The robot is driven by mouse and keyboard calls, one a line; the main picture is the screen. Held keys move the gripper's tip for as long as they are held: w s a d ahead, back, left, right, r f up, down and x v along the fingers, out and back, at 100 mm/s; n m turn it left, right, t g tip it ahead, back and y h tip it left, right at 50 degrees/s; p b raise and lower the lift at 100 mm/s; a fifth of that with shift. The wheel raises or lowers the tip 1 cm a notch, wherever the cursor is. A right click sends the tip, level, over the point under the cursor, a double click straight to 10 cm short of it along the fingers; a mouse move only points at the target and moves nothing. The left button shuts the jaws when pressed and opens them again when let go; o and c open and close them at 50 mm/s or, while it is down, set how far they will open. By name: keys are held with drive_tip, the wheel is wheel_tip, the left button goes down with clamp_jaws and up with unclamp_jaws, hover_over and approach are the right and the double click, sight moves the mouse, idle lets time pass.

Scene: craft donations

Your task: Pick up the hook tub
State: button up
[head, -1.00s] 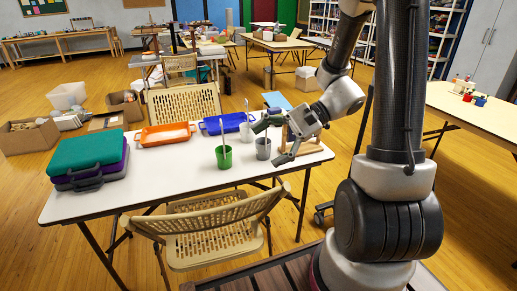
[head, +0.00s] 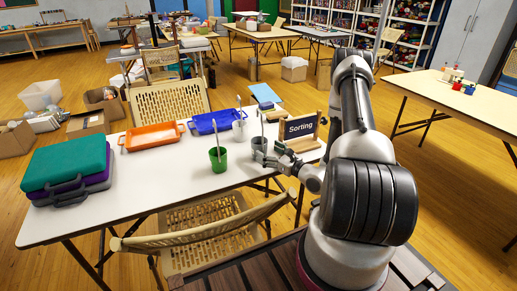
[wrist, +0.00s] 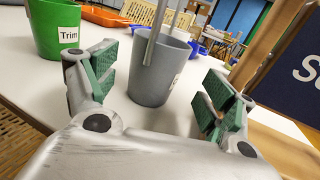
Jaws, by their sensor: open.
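A grey tub (wrist: 155,78) with a thin upright rod stands on the white table. Its label is turned away and I cannot read whether it says hook. In the wrist view it stands upright between and just ahead of the spread green-padded fingers of my gripper (wrist: 160,92). My gripper is open, with space on both sides of the tub. In the head view the grey tub (head: 259,144) is partly covered by my gripper (head: 268,157). A green tub (wrist: 57,28) labelled "Trim" stands to the left. A paler tub (head: 240,132) stands behind.
A wooden stand with a dark "Sorting" sign (head: 301,129) is close on the right. Orange (head: 153,137) and blue (head: 213,122) trays lie farther back. Green and purple cases (head: 68,168) are stacked at the left. The table's middle left is clear.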

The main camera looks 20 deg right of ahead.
drive_tip(key=x, duration=0.5)
drive_tip(key=shift+a, duration=0.2)
drive_tip(key=shift+r, duration=0.1)
drive_tip(key=c, duration=1.2)
